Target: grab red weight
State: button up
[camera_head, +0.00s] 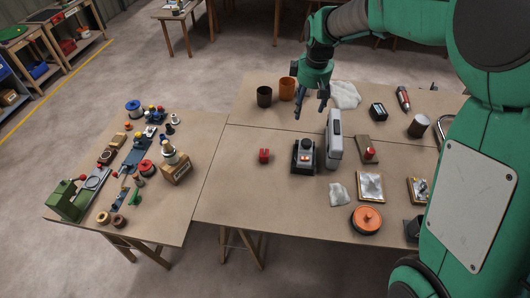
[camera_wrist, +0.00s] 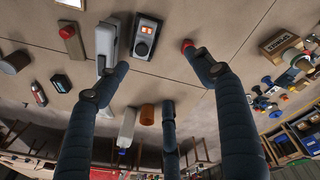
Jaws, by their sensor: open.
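A small red piece (camera_head: 264,155) with a notch lies alone on the table, left of a dark device with a grey face; it may be the red weight. In the wrist view the red piece (camera_wrist: 187,44) shows just beyond the tip of the right-hand finger, partly covered by it. My gripper (camera_head: 311,104) is above the far part of the table, short of the red piece. In the wrist view its dark fingers (camera_wrist: 154,76) are spread wide with nothing between them. A red knob (camera_head: 369,153) on a brown block stands farther right.
The dark device (camera_head: 303,157) and an upright grey-white case (camera_head: 334,140) stand right of the red piece. Dark and orange cups (camera_head: 287,88) stand behind. An orange round lid (camera_head: 367,219) is near the front. The table left of the red piece is clear. A cluttered side table (camera_head: 165,226) adjoins.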

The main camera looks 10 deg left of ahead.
jog(key=w+a+f+n+g+p, duration=0.1)
jog(key=w+a+f+n, duration=0.1)
jog(key=w+a+f, duration=0.3)
jog(key=w+a+f+n, duration=0.1)
jog(key=w+a+f, duration=0.15)
jog(key=f, duration=0.45)
jog(key=n+g+p, duration=0.1)
jog(key=n+p, duration=0.1)
jog(key=n, duration=0.2)
send_over(264, 150)
notch_tip(264, 150, down, 16)
jog(key=shift+s+r+h, duration=0.15)
jog(key=shift+r+h, duration=0.05)
jog(key=shift+h, duration=0.1)
jog(key=shift+f, duration=0.1)
jog(key=shift+f, duration=4.2)
jog(key=shift+f, duration=0.15)
jog(key=shift+d+f, duration=0.1)
jog(key=shift+f, duration=2.35)
